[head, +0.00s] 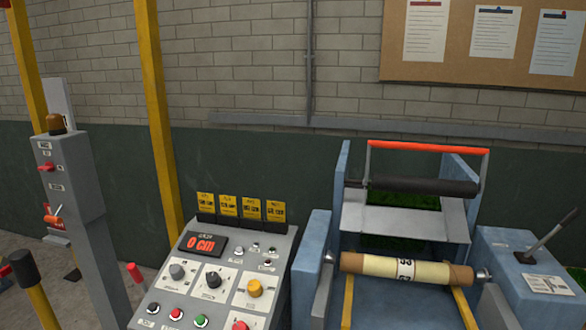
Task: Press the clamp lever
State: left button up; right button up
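A grey lever (553,234) with a dark base sticks up from the blue housing (490,248) at the right of the blue machine, tilted up to the right. A white label lies beside it, too small to read, so I cannot confirm that this is the clamp lever. A red-orange bar (428,147) spans the top of the machine above a black roller (425,187). Neither of my grippers is in view, and nothing touches the lever.
A cream roll (405,268) on a brown core lies across the machine front. A control panel (225,262) with knobs and a display reading 0 cm stands left of it. A grey post (75,190) with red controls and yellow poles stand further left.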

aim_at(574, 211)
jog(key=z, duration=1.5)
